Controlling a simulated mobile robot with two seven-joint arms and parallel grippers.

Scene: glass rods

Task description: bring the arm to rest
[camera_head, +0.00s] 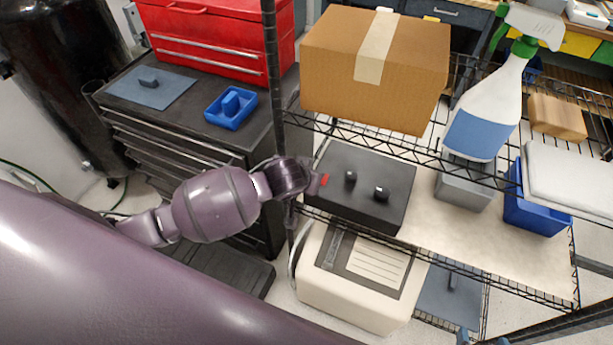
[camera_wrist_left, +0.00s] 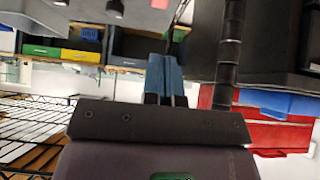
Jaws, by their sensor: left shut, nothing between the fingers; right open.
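My left arm comes in from the left in the head view, and its wrist ends by the shelf post. My left gripper (camera_wrist_left: 166,62) shows in the left wrist view with its blue fingers together and nothing visible between them. I cannot make out its fingers in the head view. My right gripper (camera_head: 482,339) shows only as small blue fingertips at the bottom edge of the head view, apart and empty. The rest of it is cut off by the frame.
A wire shelf holds a black box with knobs (camera_head: 347,211), a cardboard box (camera_head: 335,65) and a spray bottle (camera_head: 505,85). A beige machine (camera_head: 335,300) stands below. A red toolbox (camera_head: 215,30) and blue tray (camera_head: 220,120) sit on a dark cabinet at left.

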